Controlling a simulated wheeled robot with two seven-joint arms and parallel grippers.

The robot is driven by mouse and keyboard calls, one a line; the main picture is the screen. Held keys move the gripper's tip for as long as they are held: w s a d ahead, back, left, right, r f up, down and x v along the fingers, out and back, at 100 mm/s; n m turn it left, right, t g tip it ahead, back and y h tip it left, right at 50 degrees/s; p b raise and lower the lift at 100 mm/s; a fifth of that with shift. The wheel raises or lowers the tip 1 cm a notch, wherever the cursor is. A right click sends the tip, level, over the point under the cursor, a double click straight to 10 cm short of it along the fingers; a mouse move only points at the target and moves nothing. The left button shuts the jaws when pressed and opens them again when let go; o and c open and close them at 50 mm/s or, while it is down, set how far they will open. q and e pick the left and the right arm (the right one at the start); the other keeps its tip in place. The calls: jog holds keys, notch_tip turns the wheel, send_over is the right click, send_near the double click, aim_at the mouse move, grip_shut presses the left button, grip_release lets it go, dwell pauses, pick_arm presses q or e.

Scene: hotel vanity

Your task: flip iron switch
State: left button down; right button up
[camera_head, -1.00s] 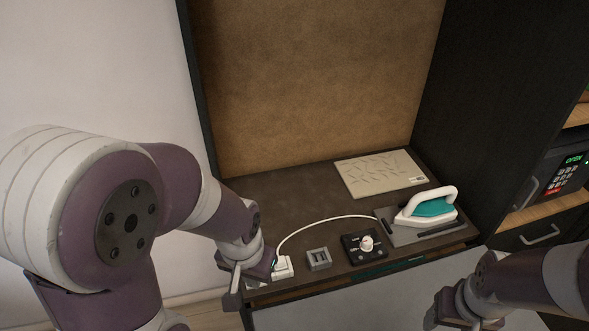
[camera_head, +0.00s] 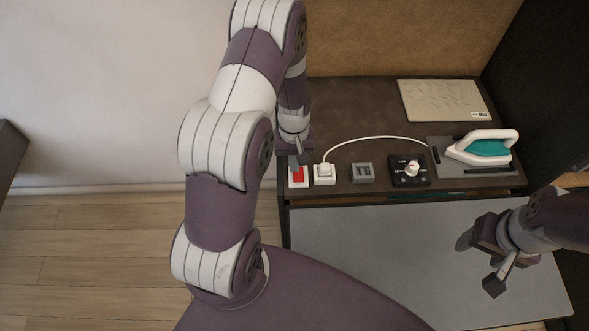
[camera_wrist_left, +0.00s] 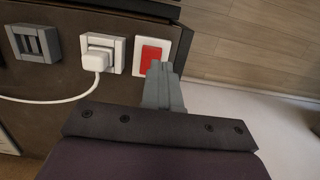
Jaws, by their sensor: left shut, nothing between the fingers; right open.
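The red rocker switch in its white frame (camera_head: 298,175) sits at the left front of the vanity top; the left wrist view shows its red face (camera_wrist_left: 151,56). My left gripper (camera_head: 294,163) is shut and empty, its fingertips at the switch's edge; in the left wrist view the shut fingers (camera_wrist_left: 162,75) overlap the frame's lower right. I cannot tell whether they touch it. The white iron with a teal body (camera_head: 487,149) rests on a grey pad (camera_head: 440,150) at the right. My right gripper (camera_head: 478,262) is open and empty, over the grey surface at the front right.
A white plug sits in a socket (camera_head: 324,178), its cord (camera_head: 375,138) running toward the iron. A grey slotted block (camera_head: 362,174) and a black dial panel (camera_head: 408,180) stand along the front edge. A beige board (camera_head: 443,99) lies at the back.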

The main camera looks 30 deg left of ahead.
aim_at(294, 181)
pick_arm(q)
jog(key=f, duration=0.2)
jog(key=s+f+p, duration=0.1)
jog(key=f, duration=0.1)
jog(key=shift+d+f, duration=0.1)
jog(key=shift+d, duration=0.15)
jog(key=shift+w+f, duration=0.15)
jog(key=shift+f, duration=0.1)
